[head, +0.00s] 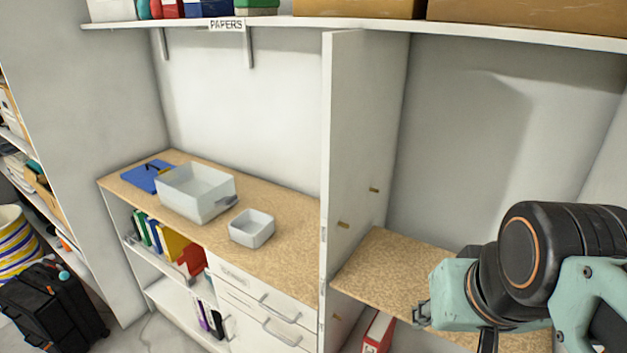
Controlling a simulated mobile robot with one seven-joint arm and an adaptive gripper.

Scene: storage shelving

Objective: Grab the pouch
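I cannot make out a pouch for certain. A flat blue item (145,177) lies at the back left of the wood-look counter, partly hidden behind a white bin. My gripper (488,341) is at the lower right, in front of the right-hand shelf and well away from the counter items. Only a dark part of it shows at the bottom edge, so its fingers and anything between them are hidden.
The larger white bin (190,204) and a small white tray (252,235) look empty on the counter (290,222). A tall white partition (345,150) stands between counter and right-hand shelf (385,270). An upper shelf (390,27) holds boxes. A black suitcase (50,305) stands lower left.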

